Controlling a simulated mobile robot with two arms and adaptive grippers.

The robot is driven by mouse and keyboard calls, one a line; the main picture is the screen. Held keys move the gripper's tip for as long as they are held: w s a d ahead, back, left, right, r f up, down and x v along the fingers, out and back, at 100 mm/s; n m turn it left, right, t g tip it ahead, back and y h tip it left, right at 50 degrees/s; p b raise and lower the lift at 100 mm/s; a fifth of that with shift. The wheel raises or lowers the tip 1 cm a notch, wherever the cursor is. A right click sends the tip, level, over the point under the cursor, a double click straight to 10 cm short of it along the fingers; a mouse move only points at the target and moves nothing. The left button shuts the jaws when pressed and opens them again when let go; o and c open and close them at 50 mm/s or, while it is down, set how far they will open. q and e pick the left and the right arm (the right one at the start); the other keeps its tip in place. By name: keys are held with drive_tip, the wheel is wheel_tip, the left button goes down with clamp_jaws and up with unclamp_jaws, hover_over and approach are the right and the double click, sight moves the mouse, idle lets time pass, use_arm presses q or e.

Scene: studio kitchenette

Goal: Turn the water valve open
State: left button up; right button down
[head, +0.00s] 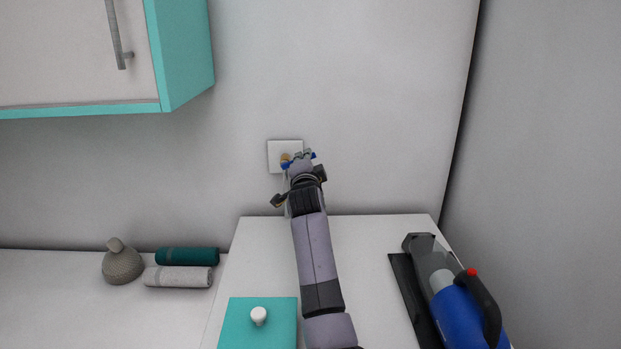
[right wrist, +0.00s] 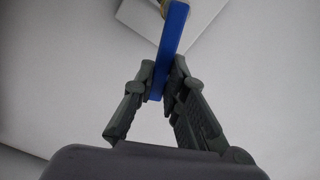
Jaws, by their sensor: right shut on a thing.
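The water valve sits on a white square wall plate (head: 275,166) on the back wall. Its brass body (head: 285,158) and parts of its blue handle (head: 285,165) show in the head view, the rest hidden behind my arm. My right gripper (head: 301,161) is at the valve. In the right wrist view the blue handle (right wrist: 172,42) runs down between the two fingers of my right gripper (right wrist: 160,90), which are shut on its end. The plate (right wrist: 150,22) is behind the handle there. My left gripper is in neither view.
A white counter (head: 375,250) lies below the valve. On it are a teal box with a white knob (head: 235,325) and a blue handheld vacuum (head: 455,305). Rolled towels (head: 187,256) and a woven pot (head: 122,265) are at left. A wall cabinet (head: 185,55) hangs upper left.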

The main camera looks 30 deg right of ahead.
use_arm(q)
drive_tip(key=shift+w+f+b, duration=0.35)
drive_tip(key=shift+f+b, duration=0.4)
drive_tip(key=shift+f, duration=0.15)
use_arm(e)
drive_tip(key=w+a+r+n, duration=0.2)
drive_tip(key=a+n, duration=0.3)
drive_tip(key=n, duration=0.8)
drive_tip(key=shift+w+r+n, duration=0.25)
drive_tip(key=shift+r+n, duration=0.15)
drive_tip(key=shift+r, duration=0.1)
drive_tip(key=shift+a, duration=0.1)
drive_tip(key=c, duration=2)
unclamp_jaws()
drive_tip(key=shift+c, duration=0.2)
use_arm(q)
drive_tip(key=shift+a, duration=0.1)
use_arm(e)
drive_tip(key=o, duration=0.4)
drive_tip(key=shift+s+r, duration=0.1)
drive_tip(key=shift+r, duration=0.2)
drive_tip(key=shift+o, duration=0.2)
drive_tip(key=v, duration=1.2)
